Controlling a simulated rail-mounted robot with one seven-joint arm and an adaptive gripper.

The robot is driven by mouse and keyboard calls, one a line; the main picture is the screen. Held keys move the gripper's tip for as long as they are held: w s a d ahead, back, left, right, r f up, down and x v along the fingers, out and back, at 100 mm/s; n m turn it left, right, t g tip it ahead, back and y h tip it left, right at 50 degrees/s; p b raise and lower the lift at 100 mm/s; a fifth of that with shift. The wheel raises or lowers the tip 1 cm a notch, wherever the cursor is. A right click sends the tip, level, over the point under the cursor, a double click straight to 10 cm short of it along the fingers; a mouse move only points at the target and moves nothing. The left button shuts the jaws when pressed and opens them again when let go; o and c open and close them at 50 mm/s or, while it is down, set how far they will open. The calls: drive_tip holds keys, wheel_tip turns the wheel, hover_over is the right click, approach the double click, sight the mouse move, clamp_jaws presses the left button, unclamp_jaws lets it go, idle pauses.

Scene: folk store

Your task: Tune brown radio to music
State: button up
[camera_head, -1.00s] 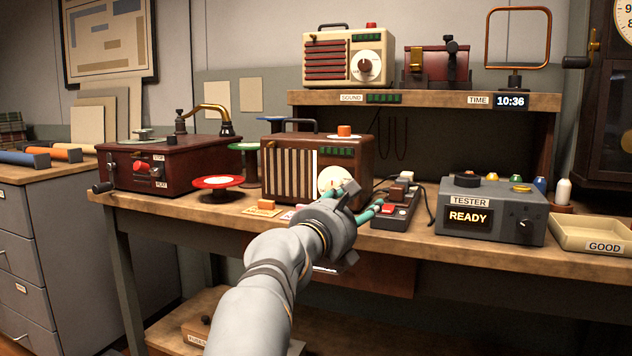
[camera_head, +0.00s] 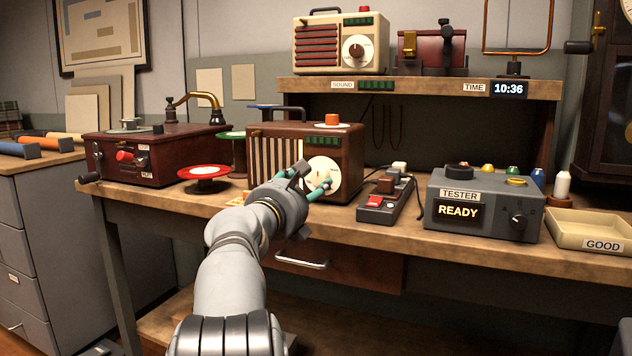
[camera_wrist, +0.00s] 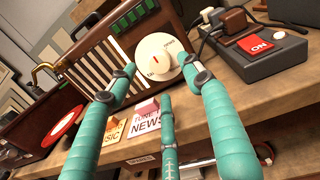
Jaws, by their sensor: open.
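The brown radio (camera_head: 340,150) stands on the bench, with a striped speaker grille, an orange top button (camera_head: 332,119) and a row of green lights. Its round cream dial (camera_head: 322,178) has a red mark and shows clearly in the wrist view (camera_wrist: 158,57). My gripper (camera_head: 318,186) is open in front of the dial. In the wrist view its teal fingers (camera_wrist: 166,95) spread below and to either side of the dial; contact cannot be told. Cards reading "NEWS" (camera_wrist: 146,122) and, partly hidden, "...SIC" (camera_wrist: 112,132) lie on the bench below the radio.
A power strip (camera_head: 385,201) with plugs and a red "ON" switch (camera_wrist: 257,43) sits right of the radio. A grey tester (camera_head: 480,203) reads "READY". A red-topped reel (camera_head: 205,173) and a record player (camera_head: 150,155) stand left. A cream radio (camera_head: 340,45) is on the shelf above.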

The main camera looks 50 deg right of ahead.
sight(318, 181)
drive_tip(key=x, duration=0.6)
drive_tip(key=shift+f, duration=0.1)
drive_tip(key=shift+c, duration=1.4)
drive_tip(key=c, duration=0.7)
drive_tip(key=shift+f, duration=0.1)
drive_tip(key=shift+c, duration=0.9)
drive_tip(key=shift+f+m+b, duration=0.15)
drive_tip(key=shift+m+b, duration=0.25)
